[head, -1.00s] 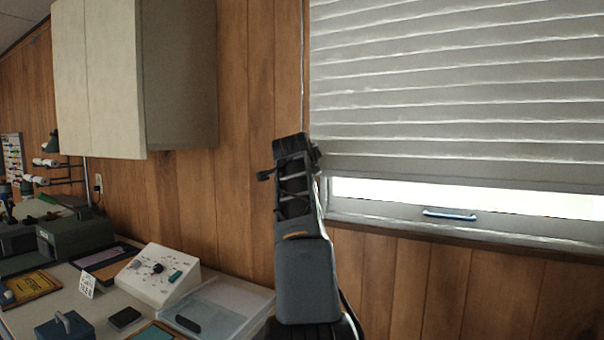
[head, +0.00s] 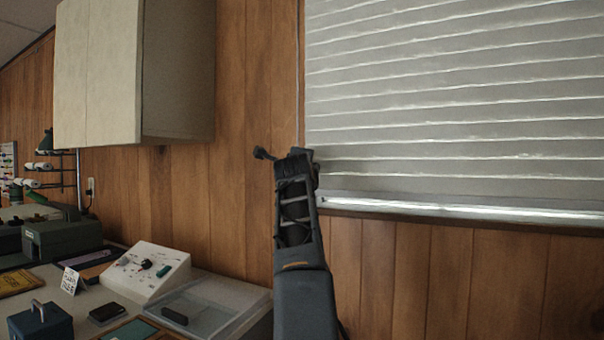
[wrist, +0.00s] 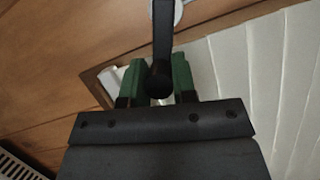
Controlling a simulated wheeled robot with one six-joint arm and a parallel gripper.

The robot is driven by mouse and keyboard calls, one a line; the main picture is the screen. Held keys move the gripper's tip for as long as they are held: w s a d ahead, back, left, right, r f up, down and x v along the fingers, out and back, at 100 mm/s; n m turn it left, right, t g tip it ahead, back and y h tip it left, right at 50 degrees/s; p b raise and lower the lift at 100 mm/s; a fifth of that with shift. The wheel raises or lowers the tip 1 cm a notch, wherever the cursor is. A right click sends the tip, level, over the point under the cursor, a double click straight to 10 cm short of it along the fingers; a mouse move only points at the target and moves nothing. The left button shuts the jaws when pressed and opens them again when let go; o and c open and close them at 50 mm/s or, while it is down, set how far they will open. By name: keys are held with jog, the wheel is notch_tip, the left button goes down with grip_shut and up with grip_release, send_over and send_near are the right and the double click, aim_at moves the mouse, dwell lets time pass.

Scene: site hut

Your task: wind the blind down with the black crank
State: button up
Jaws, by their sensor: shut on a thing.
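The white slatted blind (head: 450,120) covers nearly the whole window in the head view. Its bottom edge hangs just above the sill, with a thin bright strip of light beneath it. My gripper (head: 296,155) is raised at the window's left edge, seen from behind. In the wrist view its green fingertips (wrist: 157,78) are shut on the black crank (wrist: 162,38), one on each side of its round grip end. The crank's arm runs up to a pale round mount on the wood wall. The blind (wrist: 255,75) also shows at right there.
A pale wall cabinet (head: 135,70) hangs at the upper left. Below it, a desk (head: 222,325) holds a white control box (head: 145,270), a clear tray (head: 215,305), a dark blue box (head: 38,322) and a green case (head: 62,240). The wall below the window is clear.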

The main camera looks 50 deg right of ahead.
jog(key=shift+w+f+m+b, duration=0.15)
jog(key=shift+f+m+b, duration=0.25)
jog(key=shift+m+b, duration=0.15)
jog(key=shift+m, duration=0.25)
jog(key=o, duration=0.9)
jog(key=shift+a, duration=0.15)
jog(key=b+v, duration=0.2)
jog(key=v, duration=0.4)
jog(key=b+v, duration=0.2)
jog(key=v, duration=0.5)
jog(key=shift+a+f, duration=0.25)
